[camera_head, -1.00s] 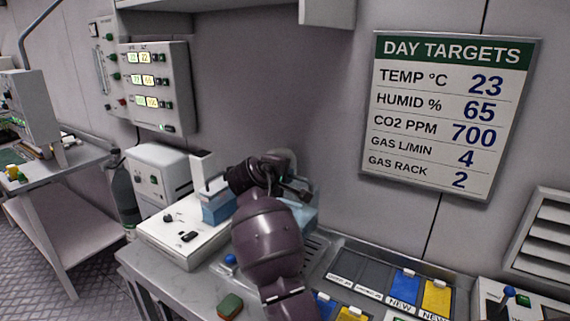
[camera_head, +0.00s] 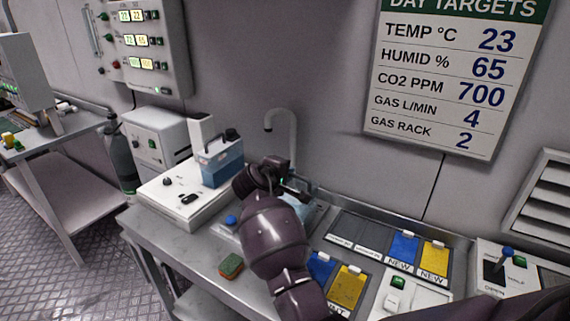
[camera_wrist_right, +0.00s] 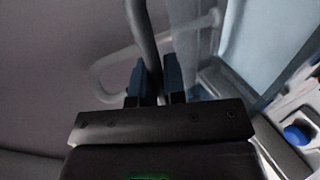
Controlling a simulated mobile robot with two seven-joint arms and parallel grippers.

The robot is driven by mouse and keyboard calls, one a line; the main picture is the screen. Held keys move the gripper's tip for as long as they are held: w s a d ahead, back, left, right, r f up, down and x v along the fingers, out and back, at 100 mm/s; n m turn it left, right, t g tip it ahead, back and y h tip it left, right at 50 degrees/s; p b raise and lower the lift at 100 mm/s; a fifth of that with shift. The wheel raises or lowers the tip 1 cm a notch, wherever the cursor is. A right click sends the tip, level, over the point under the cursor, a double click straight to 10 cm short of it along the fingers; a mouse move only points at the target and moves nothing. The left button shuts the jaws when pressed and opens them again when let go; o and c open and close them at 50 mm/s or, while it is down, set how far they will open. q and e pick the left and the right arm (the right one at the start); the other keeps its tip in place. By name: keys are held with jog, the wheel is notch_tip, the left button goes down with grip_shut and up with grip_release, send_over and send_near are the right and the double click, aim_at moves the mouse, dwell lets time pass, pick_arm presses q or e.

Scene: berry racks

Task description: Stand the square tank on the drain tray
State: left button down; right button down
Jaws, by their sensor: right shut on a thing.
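A pale blue tank (camera_head: 312,212), which I take to be the square tank, is low over the drain tray (camera_head: 318,230) at the sink area. My right arm hides most of it, so I cannot tell whether its base touches the tray. My right gripper (camera_head: 290,189) is shut at the tank's top. A pale bluish wall (camera_wrist_right: 262,45) shows to the right there. My left gripper is not in view.
A darker blue tank (camera_head: 222,165) with a handle stands on a white unit (camera_head: 160,195) to the left. A tap (camera_head: 292,130) rises behind the tray. A green-and-brown sponge (camera_head: 231,266) lies in front, and a rack with blue and yellow cards (camera_head: 404,248) is at right.

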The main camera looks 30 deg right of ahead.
jog(key=shift+f, duration=0.65)
jog(key=c, duration=1.6)
grip_release()
jog(key=shift+f, duration=0.25)
jog(key=o, duration=0.4)
jog(key=shift+r, duration=0.15)
jog(key=shift+s, duration=0.1)
